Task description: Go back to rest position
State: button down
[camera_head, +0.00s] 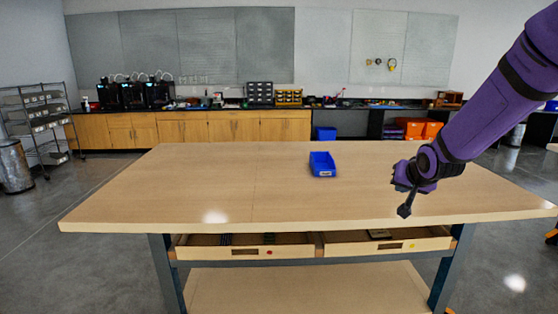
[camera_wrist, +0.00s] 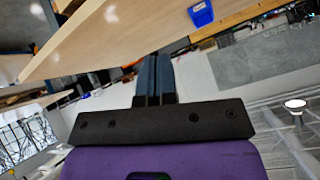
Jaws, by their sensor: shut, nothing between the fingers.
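My gripper (camera_head: 405,211) hangs from my purple arm at the right, in front of or above the right part of the table. Its fingers point down and are together with nothing between them. In the wrist view the two dark fingers (camera_wrist: 154,80) lie side by side, shut and empty. The wooden table (camera_head: 255,190) fills the middle of the head view. A blue bin (camera_head: 322,166) stands on the table, left of my gripper and apart from it. The bin also shows at the top of the wrist view (camera_wrist: 201,14).
Two drawers under the tabletop, left (camera_head: 250,252) and right (camera_head: 385,247), look partly open, with dark items inside. A lower shelf (camera_head: 310,290) lies beneath. Cabinets (camera_head: 230,127) line the back wall. A wire rack (camera_head: 38,122) and a bin (camera_head: 14,168) stand far left. Most of the tabletop is bare.

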jog(key=s+a+r+n+g, duration=0.1)
jog(key=s+r, duration=0.4)
jog(key=s, duration=0.4)
jog(key=s+r+n+g, duration=0.1)
jog(key=s+r, duration=0.5)
jog(key=s, duration=0.3)
jog(key=s+a+r+n+g, duration=0.1)
jog(key=s+g, duration=0.1)
jog(key=s, duration=1.6)
jog(key=shift+s+a+n, duration=0.3)
jog(key=shift+n, duration=0.1)
jog(key=shift+r, duration=0.1)
